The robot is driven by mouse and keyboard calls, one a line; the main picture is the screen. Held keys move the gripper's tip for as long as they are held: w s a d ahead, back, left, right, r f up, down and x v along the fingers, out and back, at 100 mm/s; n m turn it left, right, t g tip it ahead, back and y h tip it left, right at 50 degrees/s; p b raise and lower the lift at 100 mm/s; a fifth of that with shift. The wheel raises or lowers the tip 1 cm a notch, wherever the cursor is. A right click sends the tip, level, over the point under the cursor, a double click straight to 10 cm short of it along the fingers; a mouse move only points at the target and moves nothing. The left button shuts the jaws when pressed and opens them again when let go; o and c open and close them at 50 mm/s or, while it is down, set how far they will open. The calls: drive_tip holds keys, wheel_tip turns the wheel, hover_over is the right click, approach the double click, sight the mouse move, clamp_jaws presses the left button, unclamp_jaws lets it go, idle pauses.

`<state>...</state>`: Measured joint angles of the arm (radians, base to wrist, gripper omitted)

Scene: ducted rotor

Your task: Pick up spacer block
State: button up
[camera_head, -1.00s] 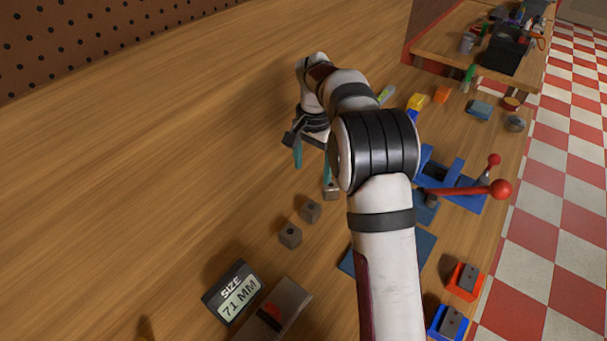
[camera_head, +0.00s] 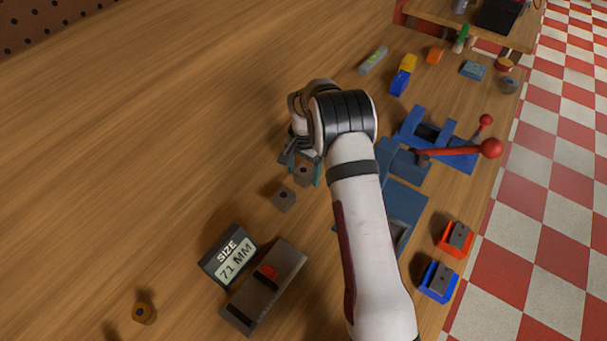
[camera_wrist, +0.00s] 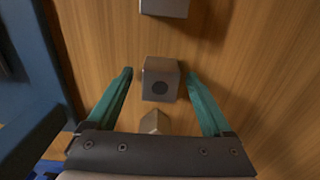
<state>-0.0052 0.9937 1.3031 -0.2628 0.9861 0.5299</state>
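Small grey-brown blocks, each with a dark round spot on the face I see, stand on the wooden table. One block (camera_head: 303,174) is at my gripper (camera_head: 304,163) in the head view. In the wrist view this block (camera_wrist: 160,79) sits between the teal fingertips of my open gripper (camera_wrist: 160,75), with a gap on each side. A second block (camera_head: 284,198) stands just nearer in the head view. In the wrist view, one block (camera_wrist: 165,7) is cut by the top edge and another (camera_wrist: 154,122) is partly hidden by my gripper body. I cannot tell which block is meant.
A size display (camera_head: 230,255) reading 71 MM stands beside a grey gauge (camera_head: 265,288). A blue fixture (camera_head: 425,130) with a red-knobbed lever is to the right. Red (camera_head: 456,239) and blue (camera_head: 438,281) holders sit near the right edge. The table left of my gripper is clear.

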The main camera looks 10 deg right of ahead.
clamp_jaws()
